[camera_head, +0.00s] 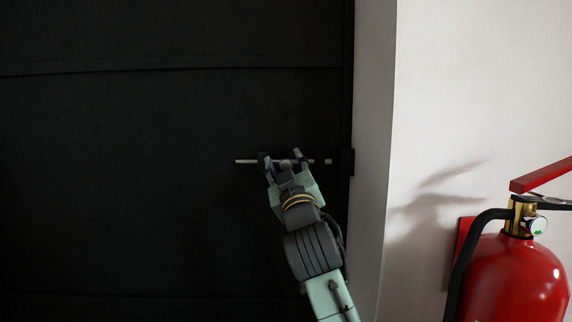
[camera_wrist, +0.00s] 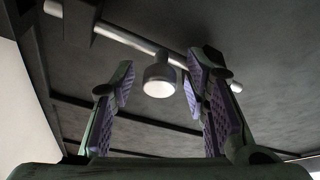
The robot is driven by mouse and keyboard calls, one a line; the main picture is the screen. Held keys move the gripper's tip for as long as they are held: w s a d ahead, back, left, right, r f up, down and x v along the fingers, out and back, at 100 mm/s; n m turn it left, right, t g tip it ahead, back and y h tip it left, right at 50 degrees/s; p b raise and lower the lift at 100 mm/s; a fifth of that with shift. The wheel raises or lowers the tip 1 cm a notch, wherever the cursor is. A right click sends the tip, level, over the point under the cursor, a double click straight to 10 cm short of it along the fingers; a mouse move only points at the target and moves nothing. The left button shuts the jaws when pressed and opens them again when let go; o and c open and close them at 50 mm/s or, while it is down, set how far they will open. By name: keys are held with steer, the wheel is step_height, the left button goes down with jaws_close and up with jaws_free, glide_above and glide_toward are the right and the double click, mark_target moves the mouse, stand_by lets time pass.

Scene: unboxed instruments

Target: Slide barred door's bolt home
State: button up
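The dark door (camera_head: 130,120) fills the left of the head view and looks closed. A pale metal bolt (camera_head: 246,161) lies level across it near its right edge. Its right end stops just short of a dark bracket (camera_head: 347,162) at the door's edge. In the wrist view the bolt (camera_wrist: 125,37) runs slantwise across the top, and its round knob (camera_wrist: 159,78) hangs between my fingers. My gripper (camera_head: 282,160) is open at the bolt. In the wrist view the open gripper (camera_wrist: 163,88) has one finger each side of the knob, with gaps showing.
A red fire extinguisher (camera_head: 510,280) stands at the lower right, by the white wall (camera_head: 480,80). The wall's edge (camera_head: 375,150) is close to the right of the bracket. The door surface left of the bolt is clear.

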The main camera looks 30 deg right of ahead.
jaws_close()
stand_by(0.3)
stand_by(0.4)
